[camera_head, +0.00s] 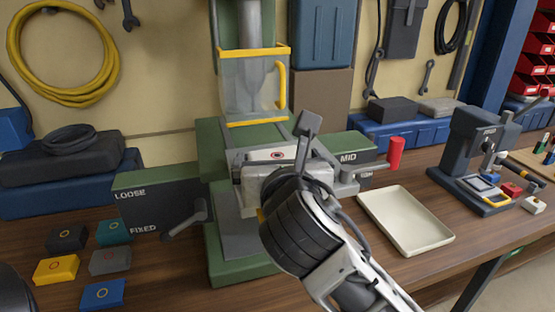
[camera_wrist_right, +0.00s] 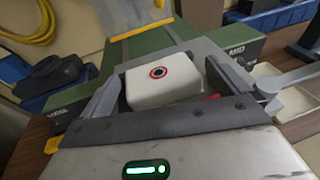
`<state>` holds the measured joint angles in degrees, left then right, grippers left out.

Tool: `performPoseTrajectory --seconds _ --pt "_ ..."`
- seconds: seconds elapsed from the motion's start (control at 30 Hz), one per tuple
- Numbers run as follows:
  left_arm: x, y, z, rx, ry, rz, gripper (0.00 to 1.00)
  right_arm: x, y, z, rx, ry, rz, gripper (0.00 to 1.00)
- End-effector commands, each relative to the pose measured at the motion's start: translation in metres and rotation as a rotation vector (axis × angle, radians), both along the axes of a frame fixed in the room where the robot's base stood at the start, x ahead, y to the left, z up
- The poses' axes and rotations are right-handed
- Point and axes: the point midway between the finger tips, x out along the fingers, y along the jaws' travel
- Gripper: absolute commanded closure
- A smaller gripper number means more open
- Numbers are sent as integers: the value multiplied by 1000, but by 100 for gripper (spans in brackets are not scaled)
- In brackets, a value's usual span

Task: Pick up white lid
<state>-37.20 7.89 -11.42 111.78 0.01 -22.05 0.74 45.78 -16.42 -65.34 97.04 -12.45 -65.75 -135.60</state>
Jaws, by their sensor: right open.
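The white lid (camera_head: 270,154) is a small white block with a red ring on its top. It sits on the grey bed of the green machine in the middle of the bench. It also shows in the right wrist view (camera_wrist_right: 161,90), lying between the two fingers. My right gripper (camera_wrist_right: 163,84) is open, with one finger on each side of the lid; I cannot tell whether they touch it. In the head view my right gripper (camera_head: 283,166) covers the lid's near part.
An empty cream tray (camera_head: 405,220) lies right of the machine. Several coloured blocks, including a yellow one (camera_head: 56,270), lie at left. A clear guard with yellow edges (camera_head: 254,84) hangs above the lid. A small dark press (camera_head: 478,155) stands at right.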

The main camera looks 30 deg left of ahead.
Motion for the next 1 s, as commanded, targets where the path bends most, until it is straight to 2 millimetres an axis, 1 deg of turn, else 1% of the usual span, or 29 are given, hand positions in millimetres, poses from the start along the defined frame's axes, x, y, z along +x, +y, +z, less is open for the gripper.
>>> performPoseTrajectory --seconds 0.1,0.13,0.23,0.27,0.53,0.67,0.77,0.87,0.9,1.0 --pt "1 0 0 -1 -2 1 64 0 0 0 0 0 0 0" --pt "1 0 0 -1 -2 1 64 0 0 0 0 0 0 6" --pt "1 0 1 -1 -3 1 64 0 0 0 0 0 0 33" --pt "1 0 1 -1 -4 1 64 0 0 0 0 0 0 36" --pt "2 -1 3 -3 -7 1 64 -1 0 0 0 0 1 36" --pt "2 -1 2 -4 -8 1 64 -1 0 5 1 -1 1 36" --pt "2 -2 1 -5 -9 0 64 -1 0 14 2 -4 1 36" --pt "2 -2 0 -7 -10 0 64 -1 0 30 4 -7 1 36" --pt "2 -3 0 -7 -11 -1 64 -3 -1 37 4 -7 2 36" --pt "2 -4 1 -9 -13 -3 64 -18 -11 57 6 -8 4 36"
